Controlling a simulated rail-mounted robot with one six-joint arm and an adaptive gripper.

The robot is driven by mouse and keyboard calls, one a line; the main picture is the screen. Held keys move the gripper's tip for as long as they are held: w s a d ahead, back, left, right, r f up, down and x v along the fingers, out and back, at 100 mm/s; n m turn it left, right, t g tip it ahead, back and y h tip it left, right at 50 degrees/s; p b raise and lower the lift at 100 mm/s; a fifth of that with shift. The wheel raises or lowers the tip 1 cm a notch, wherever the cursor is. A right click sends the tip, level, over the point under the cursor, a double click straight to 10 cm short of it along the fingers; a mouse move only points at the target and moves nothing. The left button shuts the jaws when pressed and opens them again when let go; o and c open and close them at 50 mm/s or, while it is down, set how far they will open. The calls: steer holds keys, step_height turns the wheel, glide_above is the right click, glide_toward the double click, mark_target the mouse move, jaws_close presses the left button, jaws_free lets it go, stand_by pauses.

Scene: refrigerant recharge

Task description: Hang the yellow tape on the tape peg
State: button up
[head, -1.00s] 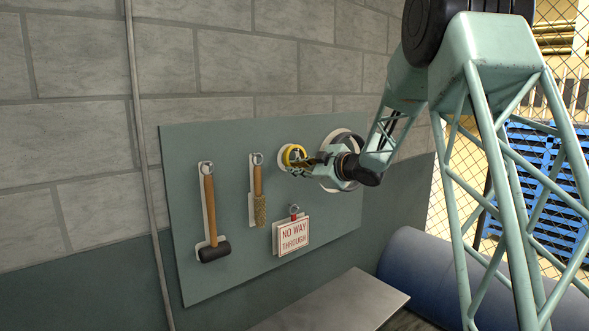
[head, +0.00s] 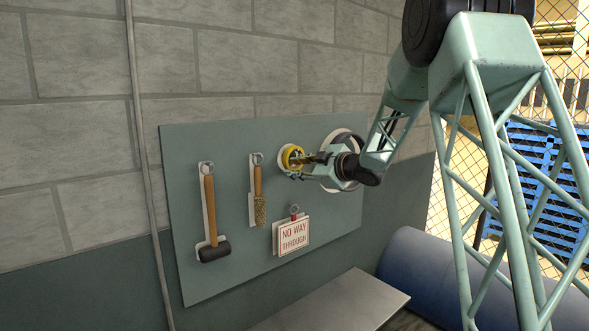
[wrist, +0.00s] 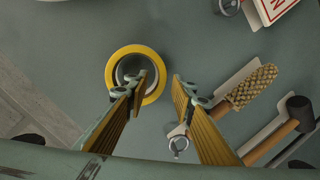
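The yellow tape (head: 291,157) is a ring at the upper middle of the tool board, over a pale outline. In the wrist view the yellow tape (wrist: 152,56) faces me, left of centre. My gripper (wrist: 163,85) is open, with a clear gap between its two fingers. The left finger overlaps the ring's opening and lower right side; the right finger is clear of it. I cannot tell whether the left finger touches the tape. In the head view my gripper (head: 306,165) is just right of the tape. The tape peg cannot be made out.
The tool board (head: 215,145) also holds a mallet (head: 210,205), a brush (head: 258,195) and a "NO WAY THROUGH" sign (head: 292,234). A dark round item (head: 345,140) hangs behind my wrist. A grey ledge (head: 345,300) and a blue drum (head: 430,270) are below.

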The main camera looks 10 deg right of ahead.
steer(key=shift+s+d, duration=0.1)
steer(key=v, duration=1.1)
steer(key=shift+s, duration=0.35)
steer(key=shift+d+r, duration=0.2)
steer(key=shift+r, duration=0.05)
steer(key=s+d+m+g+h+b, duration=0.1)
steer(key=s+d+m+h+b, duration=0.3)
steer(key=s, duration=0.8)
steer(key=s+d+m+g+h+b, duration=0.15)
steer(key=s+m+h, duration=0.45)
steer(key=s, duration=0.6)
steer(key=s+a+f+m+g+b, duration=0.1)
steer(key=s+f, duration=0.4)
steer(key=s, duration=0.9)
steer(key=s+a+f+m+g+y+b, duration=0.1)
steer(key=s+a+f, duration=0.4)
steer(key=s, duration=0.9)
steer(key=s+a+f+m+g+y+b, duration=0.1)
steer(key=s+f, duration=0.6)
steer(key=s, duration=0.7)
steer(key=a+m+g+b, duration=0.1)
steer(key=a+m+g, duration=0.1)
steer(key=a+g, duration=0.1)
steer(key=shift+g, duration=0.55)
